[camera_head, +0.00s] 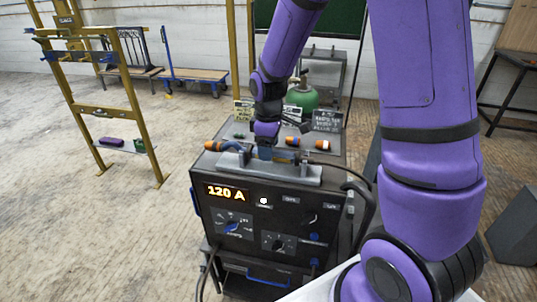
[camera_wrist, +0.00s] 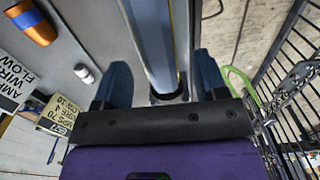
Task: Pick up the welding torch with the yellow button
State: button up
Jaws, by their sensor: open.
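A welding torch (camera_head: 231,146) with an orange tip and a blue-grey body lies across a grey rest on top of the welding machine. My gripper (camera_head: 264,154) is over its middle, pointing down, and hides part of it. In the wrist view my gripper's two blue fingers (camera_wrist: 163,82) stand apart. A blue-grey bar (camera_wrist: 152,35), seemingly the torch body, runs between them, with a gap visible on the right side. I cannot make out a yellow button clearly, and I cannot tell whether a finger touches the torch.
The black welding machine (camera_head: 262,222) reads 120 A. A green gas bottle (camera_head: 302,97) is behind. A yellow frame (camera_head: 128,100) stands left; the floor between is clear.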

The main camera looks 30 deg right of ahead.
jog(key=shift+f, duration=1.05)
